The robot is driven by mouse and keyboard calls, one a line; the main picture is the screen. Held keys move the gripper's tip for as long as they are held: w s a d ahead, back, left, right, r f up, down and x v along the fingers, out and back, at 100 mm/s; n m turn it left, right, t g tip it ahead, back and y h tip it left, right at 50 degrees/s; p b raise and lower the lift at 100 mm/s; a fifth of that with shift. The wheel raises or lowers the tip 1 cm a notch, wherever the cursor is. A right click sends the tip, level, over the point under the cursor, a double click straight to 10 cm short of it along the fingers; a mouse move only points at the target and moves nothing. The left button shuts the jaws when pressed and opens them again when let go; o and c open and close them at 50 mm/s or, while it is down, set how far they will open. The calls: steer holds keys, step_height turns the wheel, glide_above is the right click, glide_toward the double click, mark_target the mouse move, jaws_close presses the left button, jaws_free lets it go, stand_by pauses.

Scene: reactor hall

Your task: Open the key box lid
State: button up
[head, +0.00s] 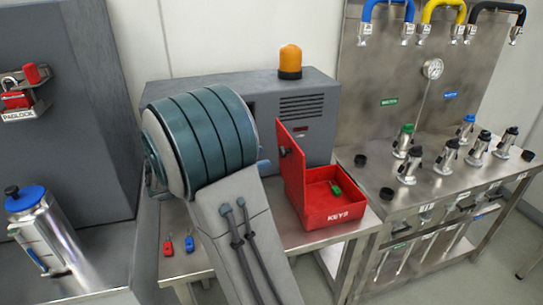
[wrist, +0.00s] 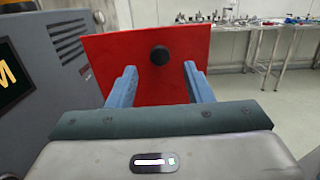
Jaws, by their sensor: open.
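The red key box (head: 335,217), marked KEYS, sits on the metal table. Its lid (head: 294,175) stands raised, roughly upright, at the box's left side, so the inside is exposed. A green-tagged key (head: 336,188) lies inside. The lid (wrist: 110,50) also faces me in the wrist view, with a round black knob (wrist: 159,55) near its middle. My gripper (wrist: 160,78) is open, its blue fingers apart below and to either side of the knob, with nothing held. Whether a finger touches the lid cannot be told. In the head view my arm hides most of the gripper.
A grey cabinet with an orange beacon (head: 290,62) stands behind the box. Red (head: 168,247) and blue (head: 189,243) tagged keys lie at the table's front left. A steel bench (head: 440,185) with several valve fittings stands to the right.

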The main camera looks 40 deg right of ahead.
steer(key=v, duration=0.8)
steer(key=shift+w+a, duration=0.15)
steer(key=shift+a, duration=0.2)
steer(key=shift+d+f, duration=0.1)
steer(key=s+f+m+t+y, duration=0.2)
steer(key=s+f+m+y, duration=0.4)
steer(key=s+y, duration=0.45)
steer(key=s+a+f+m+t+y, duration=0.2)
steer(key=s+a+m+t+y, duration=0.3)
steer(key=a+m+t+y, duration=0.2)
steer(key=shift+a+f+m, duration=0.35)
steer(key=shift+a+m, duration=0.25)
steer(key=shift+a, duration=0.8)
